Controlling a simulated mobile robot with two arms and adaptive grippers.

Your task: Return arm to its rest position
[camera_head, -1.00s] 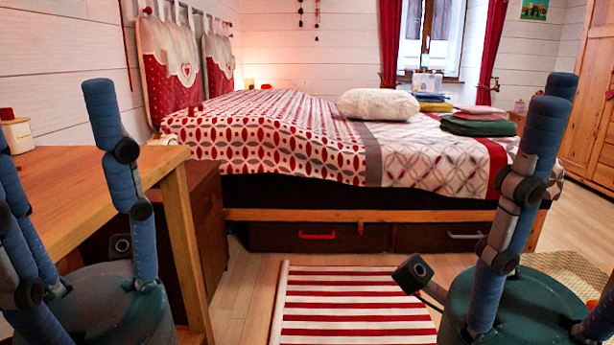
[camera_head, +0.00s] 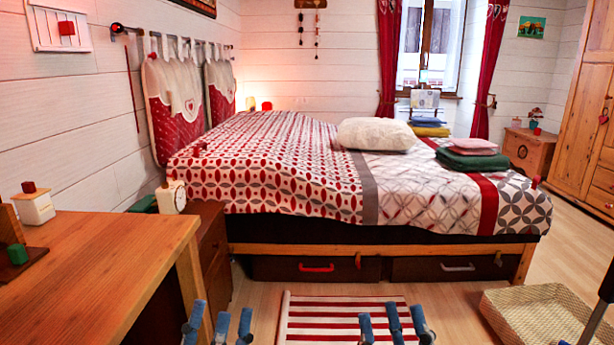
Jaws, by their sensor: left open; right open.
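My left gripper (camera_head: 220,322) shows at the bottom edge, left of centre. Its blue fingers are spread apart and it is open and empty. My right gripper (camera_head: 394,320) shows at the bottom edge, right of centre, over the striped rug. Its blue fingers are also apart, with nothing between them. Only the finger ends of both grippers are in view. The palms and most of both arms are cut off below the frame.
A wooden table (camera_head: 95,265) stands at the left, close to my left gripper. A bed (camera_head: 290,195) with drawers lies ahead. A red-and-white striped rug (camera_head: 345,310) covers the floor in front. A woven basket (camera_head: 540,315) is at the lower right.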

